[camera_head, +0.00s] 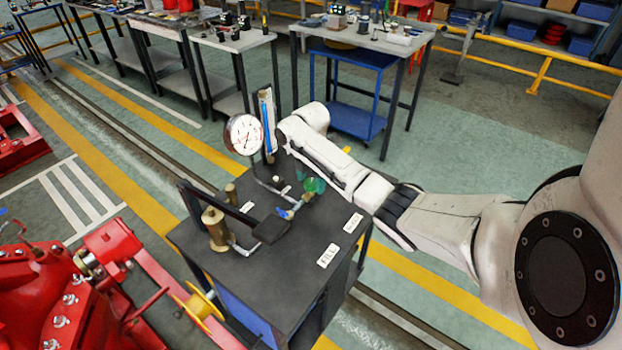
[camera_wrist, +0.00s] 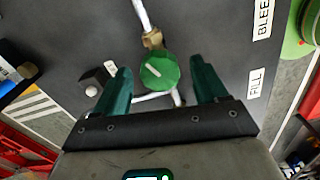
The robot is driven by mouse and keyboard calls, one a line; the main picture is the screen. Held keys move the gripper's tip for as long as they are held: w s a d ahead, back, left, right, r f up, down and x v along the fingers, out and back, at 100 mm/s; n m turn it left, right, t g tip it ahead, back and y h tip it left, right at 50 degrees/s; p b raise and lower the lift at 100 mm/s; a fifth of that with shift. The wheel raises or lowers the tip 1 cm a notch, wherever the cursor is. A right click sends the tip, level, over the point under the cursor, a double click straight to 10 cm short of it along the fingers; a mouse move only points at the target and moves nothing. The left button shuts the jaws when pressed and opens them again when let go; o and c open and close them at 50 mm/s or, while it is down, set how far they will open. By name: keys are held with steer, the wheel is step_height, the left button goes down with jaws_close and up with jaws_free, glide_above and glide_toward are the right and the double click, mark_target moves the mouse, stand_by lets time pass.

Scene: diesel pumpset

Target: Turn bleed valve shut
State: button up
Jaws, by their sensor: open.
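A round green valve knob (camera_wrist: 160,70) with a short, slanted pale mark is in the middle of the wrist view, beside a brass fitting and a pale pipe. My gripper (camera_wrist: 161,84) is open, with one teal finger on each side of the knob and a visible gap on both sides. I cannot tell how far the fingertips are above or below it. In the head view green shows (camera_head: 315,185) on the black bench top below my arm. The fingers are not clear there. A BLEED label (camera_wrist: 263,18) and a FILL label (camera_wrist: 255,83) lie right of the knob.
The black bench (camera_head: 290,285) also carries a pressure gauge (camera_head: 243,134), a brass cylinder (camera_head: 215,230) and a black pump handle (camera_head: 215,208). A red engine (camera_head: 60,300) stands at lower left. Work tables (camera_head: 370,38) stand behind, with open floor between.

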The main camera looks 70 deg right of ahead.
steer(key=c, duration=1.1)
steer(key=shift+o, duration=0.2)
steer(key=shift+m, duration=0.3)
steer(key=m+p, duration=0.3)
steer(key=m, duration=0.1)
steer(key=shift+r, duration=0.15)
steer(key=m+p, duration=0.2)
steer(key=m, duration=0.4)
steer(key=shift+m, duration=0.3)
steer(key=m+p, duration=0.1)
steer(key=m, duration=0.4)
steer(key=shift+m, duration=0.3)
steer(key=m, duration=0.5)
steer(key=shift+m, duration=0.4)
